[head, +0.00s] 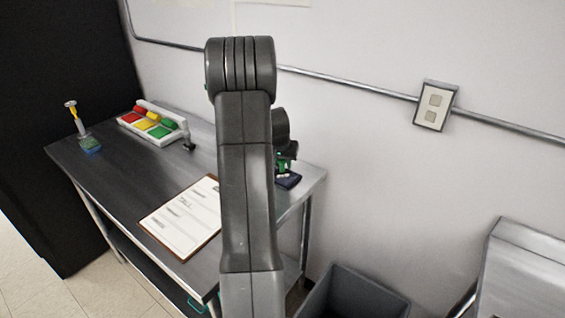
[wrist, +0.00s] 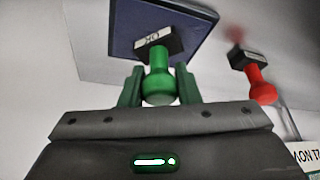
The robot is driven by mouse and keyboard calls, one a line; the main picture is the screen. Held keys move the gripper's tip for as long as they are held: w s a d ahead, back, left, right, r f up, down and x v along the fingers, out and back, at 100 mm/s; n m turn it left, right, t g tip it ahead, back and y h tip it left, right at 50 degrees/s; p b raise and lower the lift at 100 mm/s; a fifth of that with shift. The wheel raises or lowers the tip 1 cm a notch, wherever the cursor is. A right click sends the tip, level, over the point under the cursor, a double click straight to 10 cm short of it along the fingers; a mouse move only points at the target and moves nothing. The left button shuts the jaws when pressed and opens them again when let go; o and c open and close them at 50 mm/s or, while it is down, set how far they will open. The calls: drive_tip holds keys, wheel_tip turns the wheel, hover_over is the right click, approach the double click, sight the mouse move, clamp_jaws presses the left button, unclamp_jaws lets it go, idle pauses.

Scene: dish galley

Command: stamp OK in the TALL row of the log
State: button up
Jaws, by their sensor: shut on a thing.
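My gripper (wrist: 160,88) is shut on the green handle of a stamp (wrist: 158,58) whose black block carries a white OK label. In the wrist view the block overlaps a dark blue ink pad (wrist: 190,38); I cannot tell whether they touch. In the head view my gripper (head: 284,163) is partly hidden behind my arm, at the table's right end, above the dark blue pad (head: 289,181). The log (head: 183,219), a white sheet on a brown board, lies at the table's front, left of my arm. Its row names are too small to read.
A red stamp (wrist: 262,85) shows at right in the wrist view. A grey bin (head: 355,295) is on the floor.

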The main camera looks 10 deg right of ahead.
drive_tip(key=shift+s+f, duration=0.1)
drive_tip(key=shift+r+p, duration=1.9)
drive_tip(key=shift+r, duration=1.65)
